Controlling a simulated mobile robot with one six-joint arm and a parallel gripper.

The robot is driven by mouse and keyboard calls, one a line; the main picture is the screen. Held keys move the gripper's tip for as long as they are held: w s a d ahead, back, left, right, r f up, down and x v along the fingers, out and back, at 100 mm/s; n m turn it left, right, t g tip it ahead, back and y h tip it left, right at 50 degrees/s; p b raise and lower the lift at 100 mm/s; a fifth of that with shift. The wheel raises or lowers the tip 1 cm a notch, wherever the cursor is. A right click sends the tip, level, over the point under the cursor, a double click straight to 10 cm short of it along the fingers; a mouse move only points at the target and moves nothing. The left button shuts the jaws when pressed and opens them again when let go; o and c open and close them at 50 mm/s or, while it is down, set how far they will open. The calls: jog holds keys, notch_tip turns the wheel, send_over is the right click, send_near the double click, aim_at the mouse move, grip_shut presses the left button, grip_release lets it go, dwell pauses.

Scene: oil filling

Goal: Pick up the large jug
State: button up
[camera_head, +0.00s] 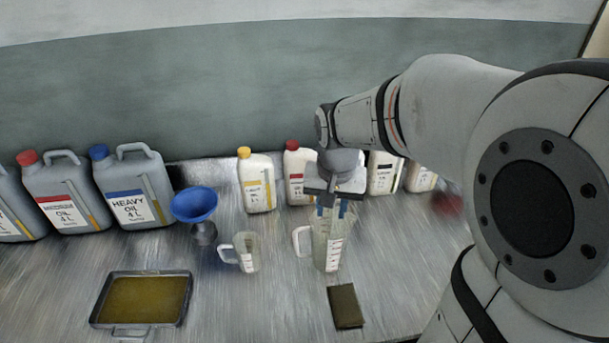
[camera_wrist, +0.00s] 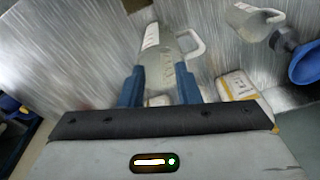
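The large jug (camera_head: 329,247) is clear with a white handle on its left and a marked scale. It stands upright on the metal bench in the head view. My gripper (camera_head: 332,211) points down at the jug's top. In the wrist view, its two blue fingers (camera_wrist: 159,87) are spread apart, one on each side of the large jug (camera_wrist: 160,58). Whether they touch the jug's wall cannot be told. The jug's handle shows right of the fingers there.
A smaller jug (camera_head: 246,252) stands to the left, with a blue funnel (camera_head: 195,205) beyond it. An oil tray (camera_head: 184,309) and a dark cloth (camera_head: 345,307) lie in front. Heavy oil can (camera_head: 132,187) and several white bottles (camera_head: 256,184) line the back.

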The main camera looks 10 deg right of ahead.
aim_at(315, 218)
jog(key=w+a+f+m+g, duration=0.2)
jog(key=w+f+m, duration=0.1)
jog(key=w+f, duration=0.7)
jog(key=shift+m, duration=0.3)
jog(key=f+p, duration=0.1)
jog(key=f, duration=0.1)
jog(key=w+f, duration=0.1)
jog(key=f, duration=0.1)
jog(key=d+f+p, duration=0.1)
jog(key=f, duration=0.1)
jog(key=shift+w+f+p, duration=0.2)
jog(key=shift+f+p, duration=0.05)
jog(key=shift+p, duration=0.1)
jog(key=shift+c, duration=0.4)
grip_shut()
